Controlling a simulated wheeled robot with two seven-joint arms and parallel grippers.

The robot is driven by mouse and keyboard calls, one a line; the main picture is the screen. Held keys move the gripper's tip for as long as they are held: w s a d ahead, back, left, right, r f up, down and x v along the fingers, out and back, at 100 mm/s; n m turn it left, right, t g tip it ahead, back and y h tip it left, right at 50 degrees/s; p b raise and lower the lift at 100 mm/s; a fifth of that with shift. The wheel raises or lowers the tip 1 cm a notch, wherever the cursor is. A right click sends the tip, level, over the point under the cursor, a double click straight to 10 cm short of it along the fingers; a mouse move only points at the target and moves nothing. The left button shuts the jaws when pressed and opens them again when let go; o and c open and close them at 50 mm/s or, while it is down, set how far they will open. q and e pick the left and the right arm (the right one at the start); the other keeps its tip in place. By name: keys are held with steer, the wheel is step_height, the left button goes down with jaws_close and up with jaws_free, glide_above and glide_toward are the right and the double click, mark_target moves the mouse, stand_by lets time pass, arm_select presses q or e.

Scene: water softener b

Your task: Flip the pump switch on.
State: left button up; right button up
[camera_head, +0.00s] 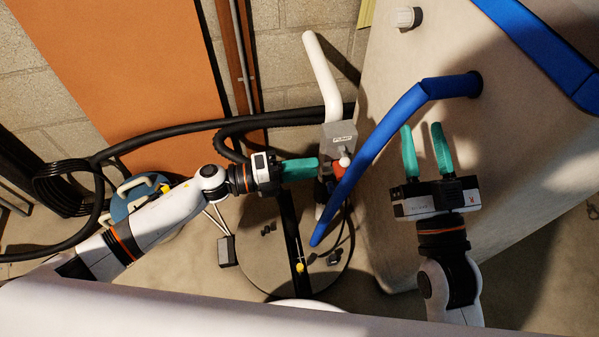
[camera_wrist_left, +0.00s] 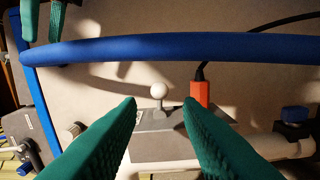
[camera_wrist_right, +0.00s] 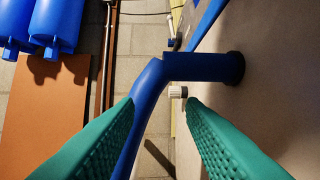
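The pump switch is a short lever with a white ball tip (camera_head: 344,161) on a grey box (camera_head: 340,132) labelled PUMP. In the left wrist view the ball (camera_wrist_left: 158,90) stands upright, framed between the fingertips and apparently a little beyond them. My left gripper (camera_head: 317,168) is open and empty, just left of the switch; its fingers overlap in the head view. Its green fingers also frame the left wrist view (camera_wrist_left: 160,102). My right gripper (camera_head: 422,126) is open and empty, in front of the pale tank.
A blue pipe (camera_head: 383,135) runs from the pale tank (camera_head: 500,130) down past the right side of the switch. An orange plug (camera_wrist_left: 199,92) with a black cable sits beside the ball. Black hoses (camera_head: 220,119) and a white pipe (camera_head: 321,75) are behind.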

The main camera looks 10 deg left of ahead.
arm_select(q)
steer(key=x, duration=0.7)
steer(key=c, duration=0.5)
steer(key=n, duration=0.2)
steer(key=r+n, duration=0.1)
steer(key=n, duration=0.2)
steer(key=shift+w+r, duration=0.15)
steer(key=shift+r, duration=0.05)
steer(key=shift+c, duration=0.2)
steer(key=o, duration=0.8)
